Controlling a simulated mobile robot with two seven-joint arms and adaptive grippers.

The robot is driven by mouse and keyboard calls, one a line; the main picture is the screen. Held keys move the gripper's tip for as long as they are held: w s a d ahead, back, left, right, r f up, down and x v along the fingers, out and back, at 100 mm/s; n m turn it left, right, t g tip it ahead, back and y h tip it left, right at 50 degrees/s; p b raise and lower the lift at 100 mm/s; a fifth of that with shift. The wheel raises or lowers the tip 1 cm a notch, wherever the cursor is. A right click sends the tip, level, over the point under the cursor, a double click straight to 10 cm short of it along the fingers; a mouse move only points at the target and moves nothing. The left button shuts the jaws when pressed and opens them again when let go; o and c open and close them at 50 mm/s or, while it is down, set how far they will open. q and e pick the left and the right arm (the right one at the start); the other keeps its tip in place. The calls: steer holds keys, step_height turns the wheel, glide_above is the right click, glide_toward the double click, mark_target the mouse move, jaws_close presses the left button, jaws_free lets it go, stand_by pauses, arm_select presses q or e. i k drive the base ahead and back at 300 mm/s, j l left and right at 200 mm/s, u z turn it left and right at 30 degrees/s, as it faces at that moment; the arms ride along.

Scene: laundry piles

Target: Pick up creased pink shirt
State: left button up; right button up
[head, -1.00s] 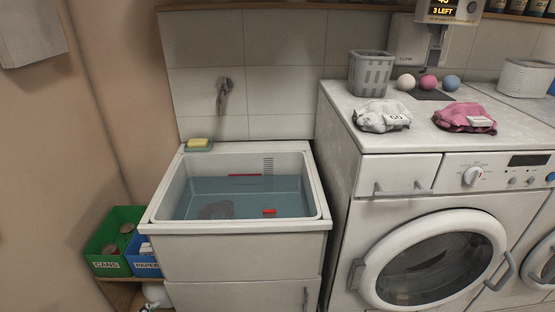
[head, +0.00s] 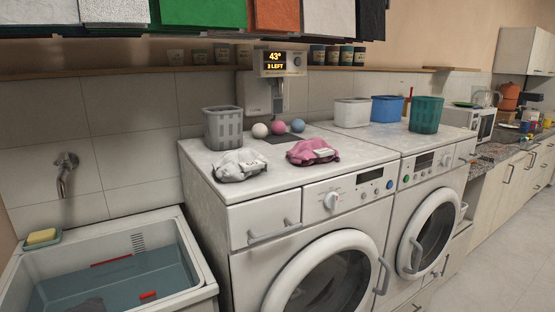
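A creased pink shirt (head: 312,152) lies bundled on top of the left washing machine (head: 262,188), near its front edge. A white tag or label shows on its front side. A crumpled white-grey garment (head: 240,165) with a tag lies to its left, apart from it. Neither of my grippers shows in the head view.
Behind the shirt are a grey basket (head: 223,128), white, pink and blue balls (head: 278,127) and a display (head: 280,64). White, blue (head: 388,108) and teal (head: 426,114) baskets stand on the right machine. A water-filled sink (head: 190,255) is at left. Cloths hang overhead.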

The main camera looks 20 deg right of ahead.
mark_target(305, 153)
steer(key=i+l, duration=0.1)
steer(key=l, duration=1.15)
steer(key=i+l, duration=0.15)
steer(key=l, duration=0.45)
steer(key=i+l, duration=0.1)
steer(key=l, duration=0.5)
